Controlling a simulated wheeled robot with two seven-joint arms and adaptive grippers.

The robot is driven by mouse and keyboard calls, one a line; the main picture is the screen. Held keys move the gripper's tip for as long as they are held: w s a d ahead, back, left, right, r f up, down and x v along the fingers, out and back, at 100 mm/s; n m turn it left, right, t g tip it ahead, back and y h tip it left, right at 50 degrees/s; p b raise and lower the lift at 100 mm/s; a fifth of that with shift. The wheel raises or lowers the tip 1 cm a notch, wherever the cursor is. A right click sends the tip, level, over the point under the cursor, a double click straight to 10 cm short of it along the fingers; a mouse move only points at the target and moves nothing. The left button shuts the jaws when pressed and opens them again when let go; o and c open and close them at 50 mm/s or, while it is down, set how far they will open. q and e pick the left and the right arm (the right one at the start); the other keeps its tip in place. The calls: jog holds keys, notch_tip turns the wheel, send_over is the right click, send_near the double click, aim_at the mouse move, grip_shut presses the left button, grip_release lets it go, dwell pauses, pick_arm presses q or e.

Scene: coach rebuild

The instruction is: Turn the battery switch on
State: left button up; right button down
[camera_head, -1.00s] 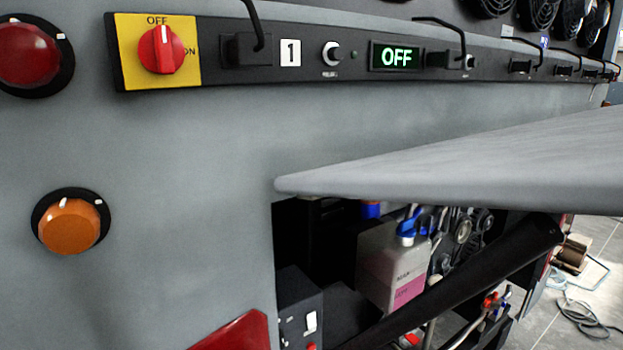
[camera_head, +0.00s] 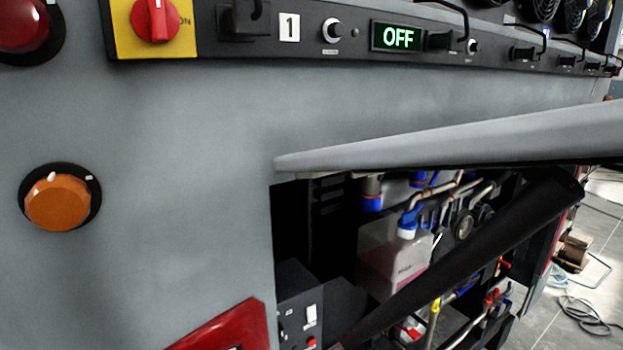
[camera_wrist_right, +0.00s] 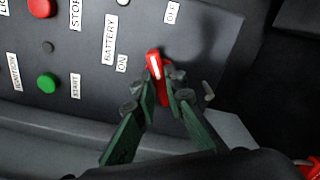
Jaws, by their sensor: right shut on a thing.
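In the right wrist view, the red battery switch handle (camera_wrist_right: 155,64) with a white mark stands out from a dark panel (camera_wrist_right: 206,50). The BATTERY label (camera_wrist_right: 109,38) and ON label (camera_wrist_right: 122,63) are left of it, and the OFF label (camera_wrist_right: 171,12) is above. The handle's upper end points up, between the ON and OFF labels. My right gripper (camera_wrist_right: 163,92) has its green fingers shut on the handle, one on each side. Neither gripper shows in the head view.
A red button (camera_wrist_right: 42,8) and a green START button (camera_wrist_right: 47,83) are on the same panel. In the head view, a raised grey flap (camera_head: 450,135) overhangs an open compartment with a dark strut (camera_head: 480,255).

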dwell(0.3)
jog(key=shift+f+n+b, duration=0.1)
jog(key=shift+n+b, duration=0.35)
jog(key=shift+n, duration=0.65)
jog(key=n, duration=0.2)
jog(key=shift+n, duration=1)
jog(key=n, duration=0.2)
jog(key=shift+n+b, duration=0.35)
jog(key=shift+n, duration=0.05)
jog(key=n, duration=0.3)
jog(key=c, duration=1.8)
grip_release()
